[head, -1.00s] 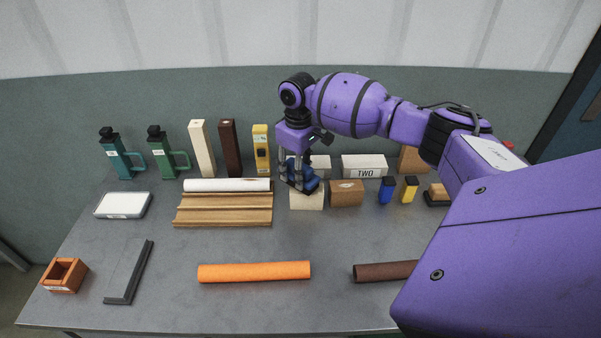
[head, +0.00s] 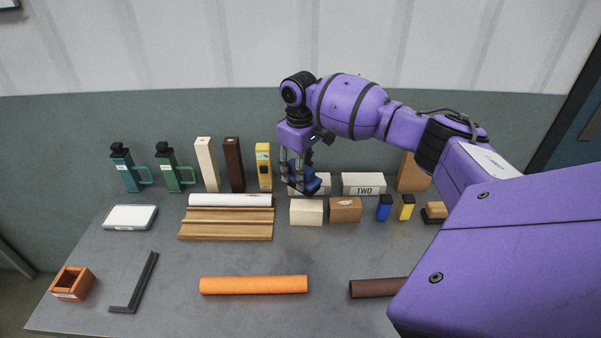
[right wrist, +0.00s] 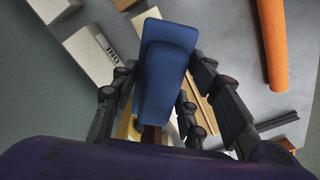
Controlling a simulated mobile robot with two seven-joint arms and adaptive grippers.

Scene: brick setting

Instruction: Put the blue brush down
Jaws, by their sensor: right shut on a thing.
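The blue brush (head: 304,181) is in my right gripper (head: 299,183) in the head view, above the back part of the table, behind the cream block (head: 306,211). In the right wrist view the brush (right wrist: 165,70) fills the middle, a blue body between the dark fingers of my right gripper (right wrist: 155,95). The fingers are closed on its sides. No surface shows touching the brush, though its underside is hidden. My left gripper is in neither view.
White blocks, one marked TWO (head: 364,184), stand at the back. A brown block (head: 345,209) is beside the cream one. A wooden moulding (head: 226,229) with a white roll (head: 230,200) lies to the left. An orange roll (head: 254,285) lies in front, with bare grey tabletop behind it.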

